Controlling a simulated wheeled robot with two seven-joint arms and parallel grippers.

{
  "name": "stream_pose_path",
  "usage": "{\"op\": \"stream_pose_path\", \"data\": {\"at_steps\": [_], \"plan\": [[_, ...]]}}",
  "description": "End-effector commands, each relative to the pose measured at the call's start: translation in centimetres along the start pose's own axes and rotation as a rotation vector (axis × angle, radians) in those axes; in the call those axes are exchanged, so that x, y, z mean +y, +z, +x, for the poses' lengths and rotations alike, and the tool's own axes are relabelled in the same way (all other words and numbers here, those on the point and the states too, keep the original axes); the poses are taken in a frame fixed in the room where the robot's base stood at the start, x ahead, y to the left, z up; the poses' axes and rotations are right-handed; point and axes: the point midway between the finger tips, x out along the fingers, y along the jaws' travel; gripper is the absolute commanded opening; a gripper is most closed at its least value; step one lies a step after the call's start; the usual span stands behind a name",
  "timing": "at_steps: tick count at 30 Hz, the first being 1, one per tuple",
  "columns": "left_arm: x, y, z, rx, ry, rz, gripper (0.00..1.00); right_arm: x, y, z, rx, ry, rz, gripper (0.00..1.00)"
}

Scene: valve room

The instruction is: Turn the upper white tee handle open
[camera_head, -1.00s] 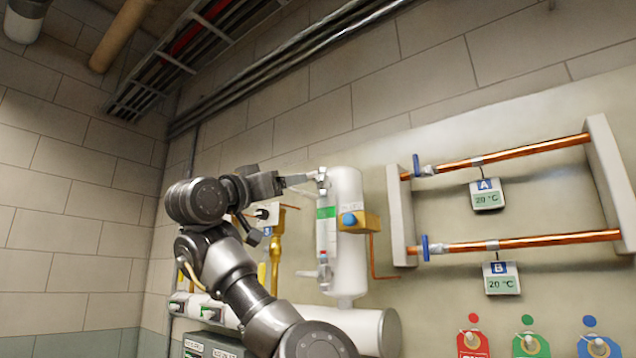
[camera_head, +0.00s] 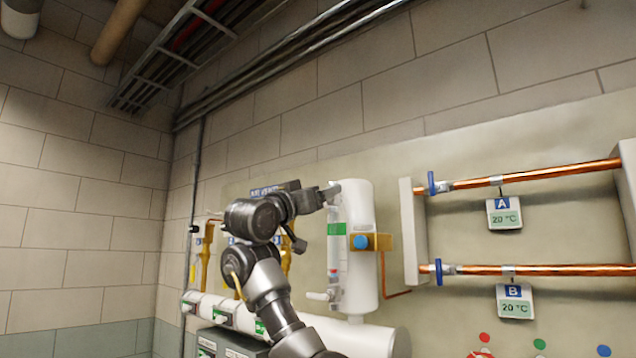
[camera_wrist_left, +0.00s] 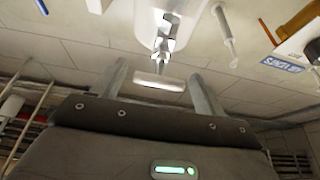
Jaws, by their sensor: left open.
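The white vessel (camera_head: 358,220) stands on the wall with a clear sight tube on its left side. The upper white tee handle (camera_wrist_left: 160,82) is a short white bar on a metal stem, seen in the left wrist view. It lies between the two spread fingers of my left gripper (camera_wrist_left: 160,88), with a gap on each side. In the head view my left gripper (camera_head: 332,194) is at the top of the sight tube and largely hides that handle. The lower white tee handle (camera_head: 318,296) sits at the tube's bottom. My right gripper is out of view.
A brass block with a blue knob (camera_head: 361,242) is on the vessel. Copper pipes with blue-handled valves (camera_head: 432,183) run to the right. Brass valves (camera_head: 205,255) stand behind my left arm. A white horizontal pipe (camera_head: 350,334) runs below.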

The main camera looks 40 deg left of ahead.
Motion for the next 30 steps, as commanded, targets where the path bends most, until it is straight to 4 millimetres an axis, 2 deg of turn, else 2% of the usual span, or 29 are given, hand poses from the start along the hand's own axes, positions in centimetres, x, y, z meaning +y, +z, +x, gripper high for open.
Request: {"op": "stream_pose_path", "data": {"at_steps": [10, 20, 30], "plan": [[0.04, 0.11, 0.28, 0.0, 0.001, 0.0, 0.73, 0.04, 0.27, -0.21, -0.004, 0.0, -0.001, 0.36], [0.05, 0.09, 0.27, 0.0, 0.001, 0.0, 0.3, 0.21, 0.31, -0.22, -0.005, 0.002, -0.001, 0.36], [0.06, 0.09, 0.25, 0.0, -0.019, -0.045, 0.28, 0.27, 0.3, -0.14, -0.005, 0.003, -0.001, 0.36]]}}
